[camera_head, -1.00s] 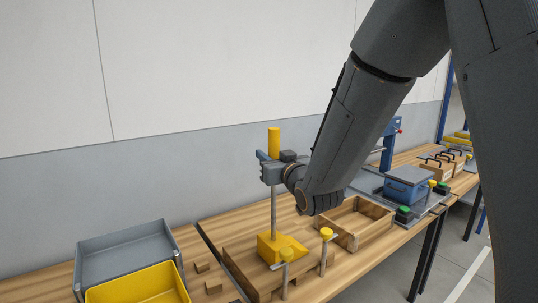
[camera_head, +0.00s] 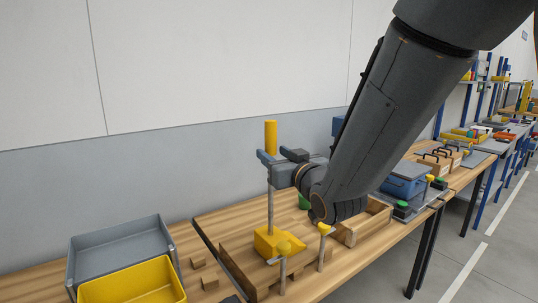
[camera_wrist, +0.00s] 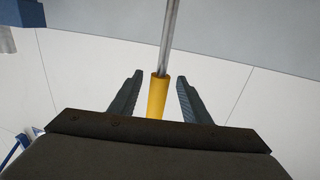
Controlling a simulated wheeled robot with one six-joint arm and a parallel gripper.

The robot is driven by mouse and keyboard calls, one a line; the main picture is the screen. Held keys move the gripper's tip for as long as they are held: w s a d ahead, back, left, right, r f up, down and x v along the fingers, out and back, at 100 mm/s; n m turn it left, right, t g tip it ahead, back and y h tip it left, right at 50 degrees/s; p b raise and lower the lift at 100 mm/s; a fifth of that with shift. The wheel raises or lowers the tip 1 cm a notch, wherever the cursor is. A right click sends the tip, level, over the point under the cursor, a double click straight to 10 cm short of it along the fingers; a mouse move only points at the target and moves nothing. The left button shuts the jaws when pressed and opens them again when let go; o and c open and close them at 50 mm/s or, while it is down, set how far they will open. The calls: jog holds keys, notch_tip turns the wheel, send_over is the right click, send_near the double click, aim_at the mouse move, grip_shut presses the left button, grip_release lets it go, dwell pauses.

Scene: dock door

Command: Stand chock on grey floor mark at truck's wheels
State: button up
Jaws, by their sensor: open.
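The chock (camera_head: 272,243) is a yellow wedge with an upright metal rod and a yellow grip (camera_head: 271,136) on top. My gripper (camera_head: 279,157) is open at the lower end of the grip, with a finger to either side. In the wrist view the grip (camera_wrist: 158,97) shows between my two open fingers, with the rod running away from it. I cannot tell whether a finger touches it. The truck, its wheels and the grey floor mark are not in view.
A grey bin (camera_head: 115,247) and a yellow bin (camera_head: 135,284) are at the left. Open floor (camera_head: 478,268) shows at the right.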

jog(key=v, duration=0.3)
jog(key=shift+s+b, duration=0.15)
jog(key=shift+b, duration=0.25)
jog(key=shift+p, duration=0.95)
jog(key=shift+d+r+p, duration=0.1)
jog(key=shift+p, duration=0.3)
jog(key=shift+s+p, duration=0.2)
jog(key=shift+p, duration=0.6)
jog(key=p+v, duration=0.1)
jog(key=p, duration=0.4)
jog(key=shift+s+d, duration=0.1)
jog(key=shift+s, duration=0.15)
jog(key=shift+s, duration=0.1)
